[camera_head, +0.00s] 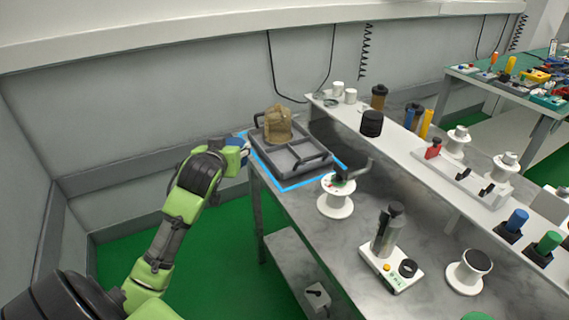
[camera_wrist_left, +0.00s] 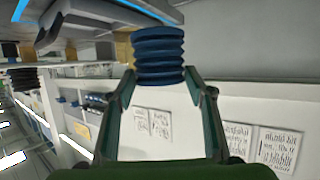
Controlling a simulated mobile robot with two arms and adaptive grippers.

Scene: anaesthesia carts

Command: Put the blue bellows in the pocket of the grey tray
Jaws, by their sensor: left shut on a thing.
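The blue bellows (camera_wrist_left: 158,55), ribbed and dark blue, is between the fingertips of my left gripper (camera_wrist_left: 158,82) in the left wrist view. The gripper is shut on it. In the head view my left gripper (camera_head: 238,151) is at the left edge of the grey tray, beside it and not over a pocket; the bellows is mostly hidden there. The grey tray (camera_head: 312,173) lies on the bench corner, on a blue-edged mat. A brown translucent piece (camera_head: 278,124) sits in its back part. The front pocket (camera_head: 298,157) looks empty. My right gripper is not in view.
White spool-like stands (camera_head: 335,204) are right of the tray, one holding a grey-handled part. A white-based device (camera_head: 391,269) stands on the bench. A raised white shelf (camera_head: 440,167) carries several parts. The wall (camera_head: 190,87) is behind.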

